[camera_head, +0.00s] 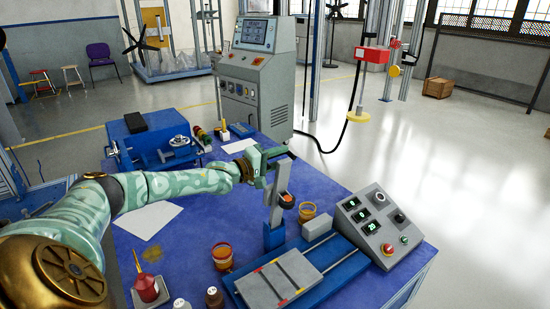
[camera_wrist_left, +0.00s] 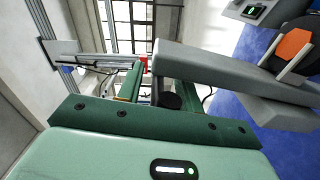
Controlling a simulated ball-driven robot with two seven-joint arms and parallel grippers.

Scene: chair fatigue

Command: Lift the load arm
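The load arm (camera_head: 280,181) is a grey bar standing steeply upright on a blue post (camera_head: 273,236) of the bench fixture, with a black and orange round part (camera_head: 286,200) on its side. My left gripper (camera_head: 277,156) is at the bar's upper end. In the left wrist view its two green fingers (camera_wrist_left: 158,88) stand apart, and the load arm (camera_wrist_left: 235,75) crosses the right finger, its end reaching over the gap. I cannot tell whether they touch. The orange hexagonal part (camera_wrist_left: 294,46) shows at the right. My right gripper is not in view.
A sloped control box (camera_head: 376,225) stands right of the load arm, and a grey plate (camera_head: 280,280) lies in front. A tall grey console (camera_head: 256,75) stands behind.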

